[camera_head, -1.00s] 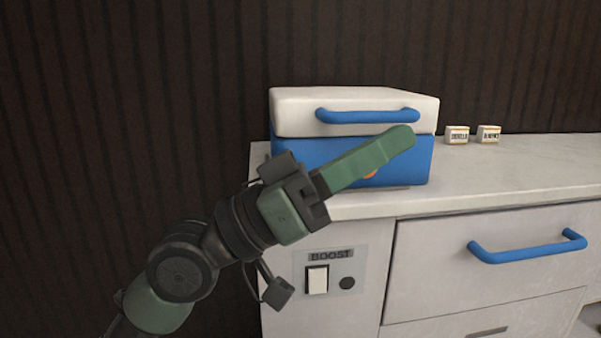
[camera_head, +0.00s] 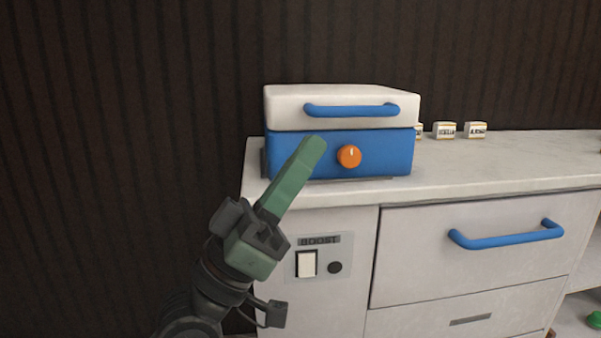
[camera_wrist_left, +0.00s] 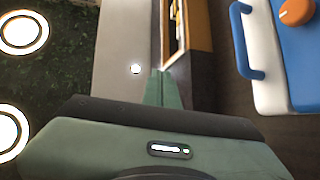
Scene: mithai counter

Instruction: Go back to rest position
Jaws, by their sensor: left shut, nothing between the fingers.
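My left gripper (camera_head: 312,150) is shut and empty, its green fingers pressed together and pointing up and to the right. In the head view it overlaps the left front of a blue and white appliance; I cannot tell the exact gap. In the left wrist view the shut fingers (camera_wrist_left: 163,88) show with nothing between them. My right gripper is not in view.
The appliance (camera_head: 385,168) has a closed white lid, a blue handle and an orange knob (camera_head: 349,156). It stands on a counter (camera_head: 480,175) with a blue-handled drawer (camera_head: 430,275) and a BOOST switch panel (camera_head: 307,264). Small labelled boxes (camera_head: 444,130) stand behind.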

